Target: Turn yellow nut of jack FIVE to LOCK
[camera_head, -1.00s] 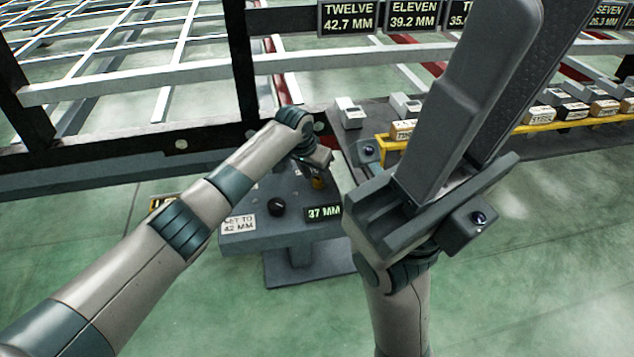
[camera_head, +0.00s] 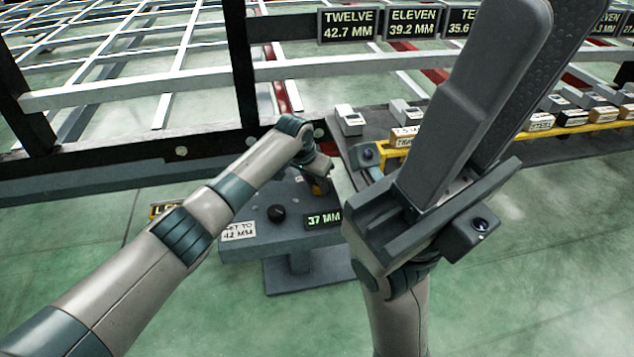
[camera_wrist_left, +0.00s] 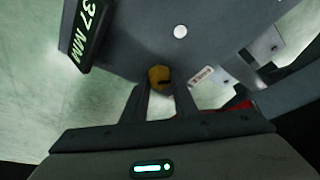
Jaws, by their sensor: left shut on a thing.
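The yellow nut (camera_head: 318,187) sits on the grey jack stand (camera_head: 255,240), mostly hidden by my left gripper (camera_head: 321,175) in the head view. In the left wrist view the yellow nut (camera_wrist_left: 159,74) shows at the fingertips of my left gripper (camera_wrist_left: 160,92), which is shut on it. The stand carries a black knob (camera_head: 276,213), a 37 MM display (camera_head: 323,219) and a SET TO 42 MM label (camera_head: 238,230). No jack number FIVE is readable. My right gripper (camera_head: 505,95) is raised large in front, fingers pointing up, apart and empty.
The trailer frame (camera_head: 150,85) runs behind the stand. A bench (camera_head: 350,165) at the right carries a yellow rail (camera_head: 395,150) and several labelled blocks. Signs such as TWELVE 42.7 MM (camera_head: 347,26) hang above. Green floor in front is clear.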

